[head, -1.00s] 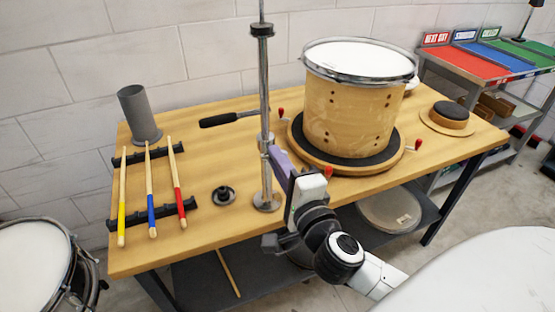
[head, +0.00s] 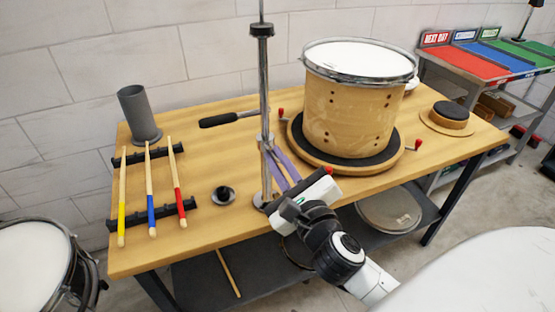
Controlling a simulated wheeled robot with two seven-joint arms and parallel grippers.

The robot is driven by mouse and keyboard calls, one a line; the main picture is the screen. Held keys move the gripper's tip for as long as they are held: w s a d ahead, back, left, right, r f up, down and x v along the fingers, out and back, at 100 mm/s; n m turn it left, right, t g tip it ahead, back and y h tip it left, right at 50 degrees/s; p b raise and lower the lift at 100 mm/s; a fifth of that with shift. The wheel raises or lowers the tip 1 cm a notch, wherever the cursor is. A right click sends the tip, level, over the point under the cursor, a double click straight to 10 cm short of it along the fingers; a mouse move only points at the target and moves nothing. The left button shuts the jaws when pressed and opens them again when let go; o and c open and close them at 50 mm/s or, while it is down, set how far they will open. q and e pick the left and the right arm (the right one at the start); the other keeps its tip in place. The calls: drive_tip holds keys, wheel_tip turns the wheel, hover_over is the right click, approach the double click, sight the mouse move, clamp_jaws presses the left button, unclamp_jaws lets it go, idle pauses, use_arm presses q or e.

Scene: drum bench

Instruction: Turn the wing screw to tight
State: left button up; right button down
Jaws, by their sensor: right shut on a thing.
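The upright metal stand (head: 265,85) rises from the front middle of the bench, with a collar (head: 265,137) partway up its tube. My right gripper (head: 271,151) reaches up from the lower right, with its two purple fingers at the collar. It is shut on the wing screw there, which is small and mostly hidden by the fingertips. I cannot make out the wing's angle. My left gripper is not in view.
A black-handled rod (head: 220,120) sticks out left from the stand. A wooden drum (head: 352,115) stands on a round turntable close on the right. Drumsticks (head: 150,195) lie on a rack at left, near a grey cup (head: 140,115).

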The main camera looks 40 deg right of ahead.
drive_tip(key=shift+m, duration=2.2)
drive_tip(key=c, duration=1.9)
unclamp_jaws()
drive_tip(key=shift+o, duration=0.2)
drive_tip(key=shift+s, duration=0.15)
drive_tip(key=b+v, duration=0.1)
drive_tip(key=v, duration=0.9)
drive_tip(key=shift+b, duration=0.35)
